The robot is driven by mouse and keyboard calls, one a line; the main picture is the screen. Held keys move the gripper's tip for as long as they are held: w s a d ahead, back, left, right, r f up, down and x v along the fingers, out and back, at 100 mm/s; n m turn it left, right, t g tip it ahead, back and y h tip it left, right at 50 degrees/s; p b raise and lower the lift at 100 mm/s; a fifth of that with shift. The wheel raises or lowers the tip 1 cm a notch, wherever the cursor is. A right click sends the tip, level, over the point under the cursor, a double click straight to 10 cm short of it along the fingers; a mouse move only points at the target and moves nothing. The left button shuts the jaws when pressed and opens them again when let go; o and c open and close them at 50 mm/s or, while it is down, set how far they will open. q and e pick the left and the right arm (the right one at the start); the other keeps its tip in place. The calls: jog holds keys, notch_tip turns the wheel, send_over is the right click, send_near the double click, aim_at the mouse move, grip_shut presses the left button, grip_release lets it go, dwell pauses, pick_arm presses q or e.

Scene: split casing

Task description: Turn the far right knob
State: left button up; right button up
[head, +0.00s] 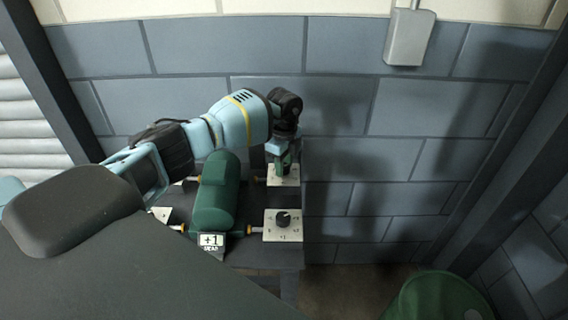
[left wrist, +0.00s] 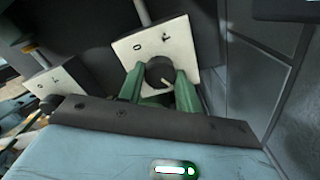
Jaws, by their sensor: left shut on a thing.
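The far right knob (left wrist: 160,73) is black with a pale pointer line and sits on a white plate (left wrist: 152,42) with printed marks. In the head view that plate (head: 285,181) shows at the far right corner of the table, and its knob is mostly hidden by my gripper. My left gripper (head: 283,165) reaches down over it. In the left wrist view its green fingers (left wrist: 160,82) are on both sides of the knob, shut on it. My right gripper is not in view.
A green cylindrical casing (head: 216,192) lies on the dark table (head: 262,254), with a "+1" label (head: 211,240) at its near end. A near right knob (head: 283,217) stands on another white plate. A green barrel (head: 438,298) is at lower right. A block wall is close behind.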

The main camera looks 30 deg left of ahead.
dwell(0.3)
pick_arm(q)
jog(key=o, duration=1)
jog(key=shift+r, duration=3.9)
